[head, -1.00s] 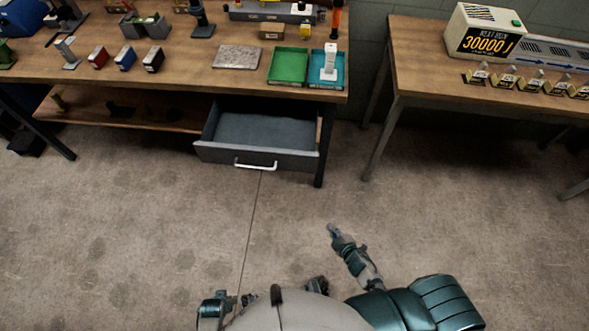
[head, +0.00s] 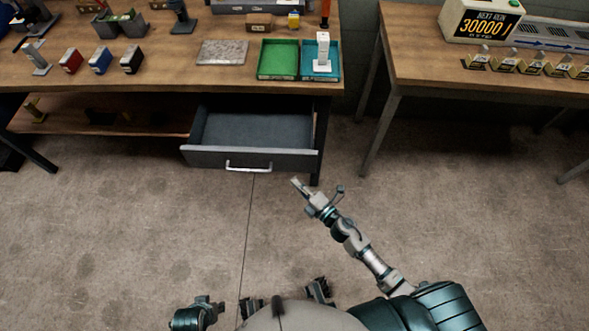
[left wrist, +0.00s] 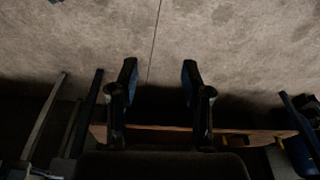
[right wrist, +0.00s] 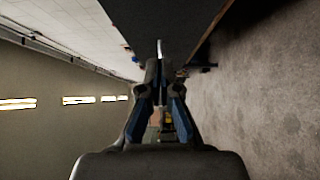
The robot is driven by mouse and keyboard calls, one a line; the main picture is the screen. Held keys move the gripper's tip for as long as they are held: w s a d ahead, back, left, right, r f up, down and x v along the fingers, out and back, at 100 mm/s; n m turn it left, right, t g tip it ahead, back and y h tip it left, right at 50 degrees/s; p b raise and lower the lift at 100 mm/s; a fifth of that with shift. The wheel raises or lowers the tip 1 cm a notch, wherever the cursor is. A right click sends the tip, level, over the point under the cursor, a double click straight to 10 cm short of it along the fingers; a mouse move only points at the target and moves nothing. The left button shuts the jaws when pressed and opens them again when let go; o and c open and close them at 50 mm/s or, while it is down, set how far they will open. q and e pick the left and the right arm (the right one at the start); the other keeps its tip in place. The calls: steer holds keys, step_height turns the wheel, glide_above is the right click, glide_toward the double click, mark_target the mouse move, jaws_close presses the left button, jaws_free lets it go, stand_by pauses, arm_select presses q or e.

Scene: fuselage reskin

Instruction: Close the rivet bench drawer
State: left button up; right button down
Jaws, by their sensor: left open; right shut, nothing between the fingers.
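The rivet bench drawer (head: 252,157) is pulled out under the right end of the workbench. It is grey and looks empty, with a pale bar handle (head: 248,168) on its front. My right gripper (head: 296,184) is shut and empty, in front of and below the drawer's right corner, apart from it in the head view. In the right wrist view its closed fingers (right wrist: 161,72) point toward a dark flat surface that I cannot name for sure. My left gripper is open and empty in the left wrist view (left wrist: 158,75), over the floor side.
The workbench (head: 170,75) carries a green tray (head: 278,75), a teal tray (head: 334,72), a grey slab and small coloured boxes. A dark bench leg (head: 321,135) stands beside the drawer's right side. A second table (head: 420,75) is at right. The floor between is clear.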

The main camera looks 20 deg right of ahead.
mark_target(287, 163)
steer(key=w, duration=0.4)
steer(key=shift+w+d, duration=0.2)
steer(key=shift+w, duration=0.4)
arm_select(q)
steer(key=shift+w+d+t, duration=0.25)
steer(key=shift+w+t, duration=0.15)
steer(key=shift+w, duration=0.15)
arm_select(e)
steer(key=shift+d, duration=0.1)
steer(key=shift+w, duration=0.1)
